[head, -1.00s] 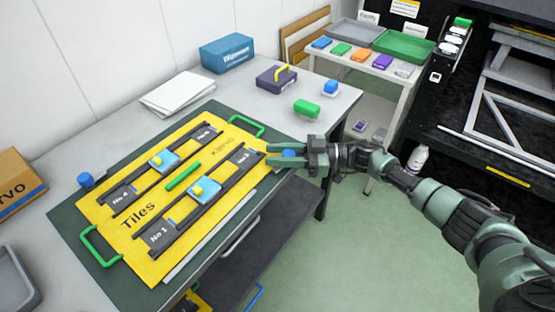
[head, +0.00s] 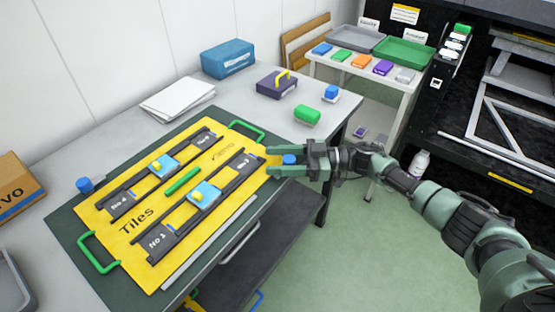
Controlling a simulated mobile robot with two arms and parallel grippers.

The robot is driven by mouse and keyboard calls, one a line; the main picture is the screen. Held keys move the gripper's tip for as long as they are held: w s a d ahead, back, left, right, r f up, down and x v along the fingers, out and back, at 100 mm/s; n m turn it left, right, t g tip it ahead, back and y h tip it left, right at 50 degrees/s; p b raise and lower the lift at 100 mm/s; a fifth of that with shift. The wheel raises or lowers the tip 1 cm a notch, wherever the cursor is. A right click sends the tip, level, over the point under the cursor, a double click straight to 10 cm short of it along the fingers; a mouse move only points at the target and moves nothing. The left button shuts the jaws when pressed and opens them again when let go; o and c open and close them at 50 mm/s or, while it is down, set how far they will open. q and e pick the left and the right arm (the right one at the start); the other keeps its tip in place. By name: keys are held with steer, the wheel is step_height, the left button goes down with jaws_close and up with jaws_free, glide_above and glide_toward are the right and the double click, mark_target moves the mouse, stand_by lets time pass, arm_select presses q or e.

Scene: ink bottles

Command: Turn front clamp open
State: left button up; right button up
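A yellow plate marked "Tiles" (head: 137,221) lies on a dark green mat on the table. One blue clamp knob (head: 289,160) is at the plate's right end. Another blue knob (head: 84,185) is at its left end. My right gripper (head: 272,160) reaches in from the right at the right-hand knob. Its two fingers lie on either side of that knob, with a visible gap between them, so it looks open. The base of this knob is partly hidden by the gripper. My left gripper is not in view.
Green handles (head: 98,252) stand at the plate's ends. A green block (head: 307,115), a purple box (head: 277,84) and papers (head: 178,96) are behind. Free floor lies right of the table.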

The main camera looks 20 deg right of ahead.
steer(key=b+v, duration=0.1)
steer(key=v, duration=0.5)
steer(key=shift+d+f+b, duration=0.1)
steer(key=shift+d+b, duration=0.2)
steer(key=shift+d, duration=0.1)
steer(key=shift+s+d, duration=0.2)
steer(key=shift+d, duration=0.35)
steer(key=shift+d, duration=0.1)
